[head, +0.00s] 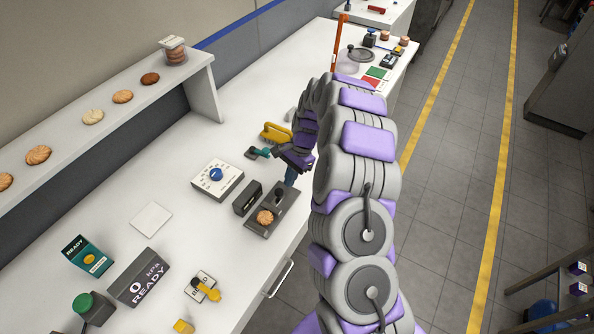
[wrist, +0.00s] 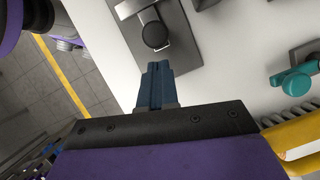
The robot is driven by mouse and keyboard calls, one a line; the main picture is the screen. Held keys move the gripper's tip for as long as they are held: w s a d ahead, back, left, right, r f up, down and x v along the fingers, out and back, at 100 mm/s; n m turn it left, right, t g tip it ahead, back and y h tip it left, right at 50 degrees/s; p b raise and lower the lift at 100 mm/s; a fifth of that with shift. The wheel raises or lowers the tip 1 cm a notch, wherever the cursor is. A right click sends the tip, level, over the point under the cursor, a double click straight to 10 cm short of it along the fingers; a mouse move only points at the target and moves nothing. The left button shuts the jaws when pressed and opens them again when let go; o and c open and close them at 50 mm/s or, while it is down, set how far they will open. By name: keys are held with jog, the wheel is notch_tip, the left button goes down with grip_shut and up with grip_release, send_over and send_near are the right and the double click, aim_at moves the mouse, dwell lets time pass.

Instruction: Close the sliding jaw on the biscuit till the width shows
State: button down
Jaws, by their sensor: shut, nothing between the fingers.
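A round brown biscuit (head: 265,217) lies on the dark gauge plate (head: 259,229) at the bench's front edge in the head view. The sliding jaw with its black knob (head: 279,191) is on the same plate, beyond the biscuit. The knob (wrist: 155,35) also shows in the wrist view, on the dark plate (wrist: 181,55). A small dark box (head: 247,199) stands beside the gauge; no width reading can be made out on it. My gripper (head: 290,177) is just beyond the knob. Its blue fingers (wrist: 155,78) are shut and empty, apart from the knob. The biscuit is outside the wrist view.
A white box with a blue dial (head: 216,175) stands left of the gauge. A teal-handled clamp (head: 258,153) and a yellow-handled item (head: 277,133) are close behind my gripper. The bench between holds a white square (head: 151,219).

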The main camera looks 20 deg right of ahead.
jog(key=shift+s+a, duration=0.15)
jog(key=shift+a, duration=0.3)
jog(key=shift+s+a+r+p, duration=0.1)
jog(key=shift+s+a+p, duration=0.4)
jog(key=shift+p, duration=0.3)
jog(key=shift+w, duration=0.1)
